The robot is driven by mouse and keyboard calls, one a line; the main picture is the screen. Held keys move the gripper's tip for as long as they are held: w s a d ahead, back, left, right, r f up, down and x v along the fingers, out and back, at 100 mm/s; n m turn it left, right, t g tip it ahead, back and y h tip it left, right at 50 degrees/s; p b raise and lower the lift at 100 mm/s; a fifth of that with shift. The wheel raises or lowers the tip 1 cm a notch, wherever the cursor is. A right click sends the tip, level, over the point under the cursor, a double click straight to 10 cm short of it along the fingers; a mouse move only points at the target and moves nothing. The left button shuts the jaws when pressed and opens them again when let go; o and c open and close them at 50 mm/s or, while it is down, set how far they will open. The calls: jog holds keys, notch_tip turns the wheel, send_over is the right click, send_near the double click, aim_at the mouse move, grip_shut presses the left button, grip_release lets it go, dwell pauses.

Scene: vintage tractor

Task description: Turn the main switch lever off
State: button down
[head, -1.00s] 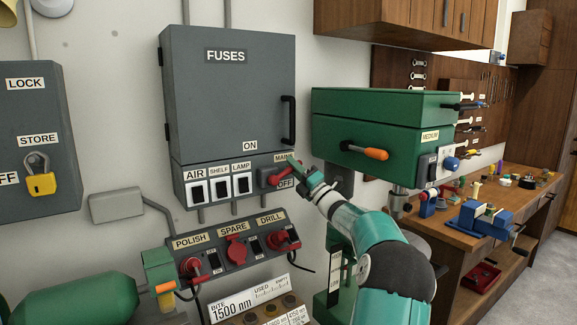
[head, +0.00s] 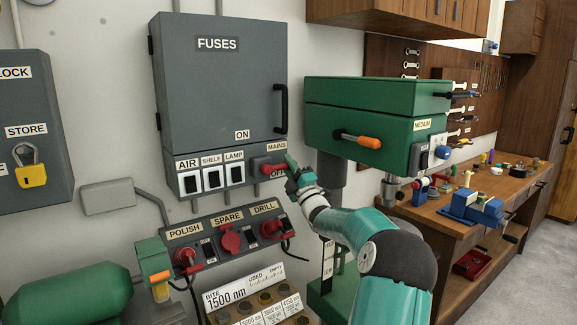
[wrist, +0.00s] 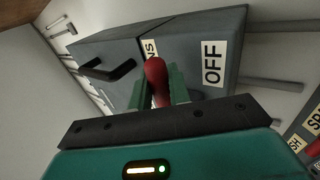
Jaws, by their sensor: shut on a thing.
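The red main switch lever (head: 265,169) is on the grey panel under the fuse cabinet, below the "MAINS" label. In the head view it lies roughly sideways, its outer end towards my gripper (head: 291,168). The "ON" label (head: 242,134) is above and left of the lever.
The fuse cabinet (head: 215,80) with its black handle is above. AIR, SHELF and LAMP switches (head: 212,178) sit just left of the lever. A socket panel (head: 228,236) with red plugs is below. A green drill press (head: 375,115) stands close on the right.

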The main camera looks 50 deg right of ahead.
jog(key=c, duration=1.4)
grip_release()
jog(key=shift+o, duration=0.2)
jog(key=shift+f, duration=0.1)
jog(key=v, duration=1.3)
jog(key=shift+s, duration=0.3)
jog(key=shift+a+f, duration=0.15)
